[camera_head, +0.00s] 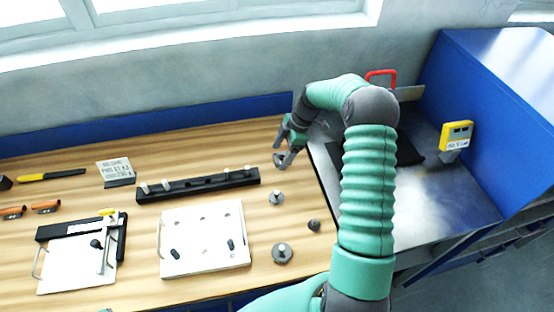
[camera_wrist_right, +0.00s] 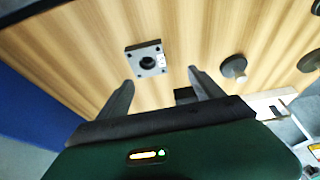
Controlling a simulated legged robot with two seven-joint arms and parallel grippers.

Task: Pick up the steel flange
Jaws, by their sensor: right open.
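A square grey metal piece with a round dark bore and small corner holes, which looks like the steel flange (camera_wrist_right: 147,60), lies flat on the wooden bench in the right wrist view. It sits just beyond my right fingertips, roughly between their lines, and is not touched in that view. In the head view the flange (camera_head: 279,158) is partly covered by my right gripper (camera_head: 284,153), which hangs over it, pointing down. In the wrist view the right gripper (camera_wrist_right: 158,77) has its two dark fingers spread, with nothing between them. My left gripper is not in view.
Round grey pieces with posts (camera_head: 282,252) (camera_head: 277,198) and a small dark knob (camera_head: 313,224) stand nearer on the bench. A black rail with pegs (camera_head: 200,186) and a white plate (camera_head: 205,240) lie left. A metal-topped blue station (camera_head: 465,205) stands right.

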